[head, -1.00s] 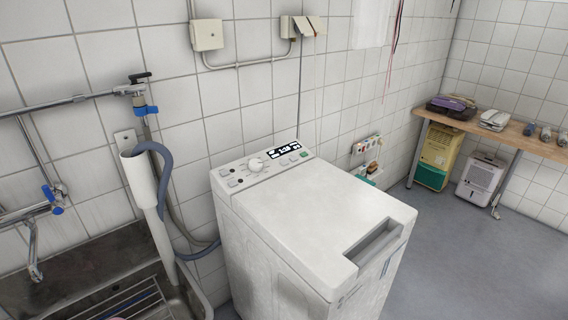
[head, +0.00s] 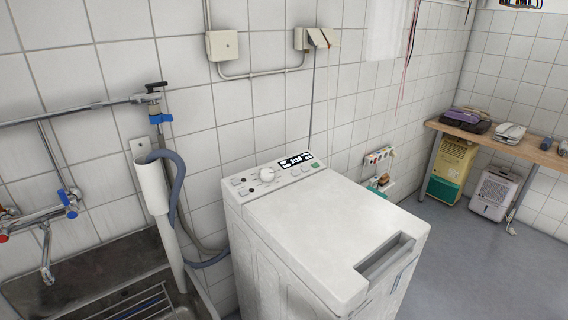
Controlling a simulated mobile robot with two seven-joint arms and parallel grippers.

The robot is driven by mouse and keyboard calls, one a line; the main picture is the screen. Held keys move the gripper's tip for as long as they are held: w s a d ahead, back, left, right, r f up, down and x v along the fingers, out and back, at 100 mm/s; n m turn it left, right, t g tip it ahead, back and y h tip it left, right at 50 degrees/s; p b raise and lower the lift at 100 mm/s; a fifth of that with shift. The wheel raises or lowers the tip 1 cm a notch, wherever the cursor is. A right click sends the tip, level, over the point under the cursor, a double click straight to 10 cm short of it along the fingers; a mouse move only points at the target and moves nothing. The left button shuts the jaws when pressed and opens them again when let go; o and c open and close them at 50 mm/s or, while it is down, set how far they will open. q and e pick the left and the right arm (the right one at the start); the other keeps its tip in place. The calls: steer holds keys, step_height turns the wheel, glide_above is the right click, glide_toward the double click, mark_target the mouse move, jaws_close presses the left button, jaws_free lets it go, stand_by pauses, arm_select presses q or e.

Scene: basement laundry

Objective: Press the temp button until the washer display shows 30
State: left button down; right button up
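A white top-loading washer (head: 318,228) stands against the tiled wall in the middle of the head view. Its control panel runs along the back edge of the top. The panel has a round knob (head: 267,174), small buttons to its left, a lit dark display (head: 295,160) and a green button (head: 315,165) at the right end. The digits on the display are too small to read surely. The temp button cannot be told apart from the other buttons. Neither of my grippers is in view.
A metal sink (head: 150,298) with a grey drain hose (head: 180,190) and pipes is left of the washer. A wooden table (head: 520,150) stands at the far right, with a yellow unit (head: 452,165) and a white unit (head: 494,192) beneath. The floor (head: 470,265) right of the washer is clear.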

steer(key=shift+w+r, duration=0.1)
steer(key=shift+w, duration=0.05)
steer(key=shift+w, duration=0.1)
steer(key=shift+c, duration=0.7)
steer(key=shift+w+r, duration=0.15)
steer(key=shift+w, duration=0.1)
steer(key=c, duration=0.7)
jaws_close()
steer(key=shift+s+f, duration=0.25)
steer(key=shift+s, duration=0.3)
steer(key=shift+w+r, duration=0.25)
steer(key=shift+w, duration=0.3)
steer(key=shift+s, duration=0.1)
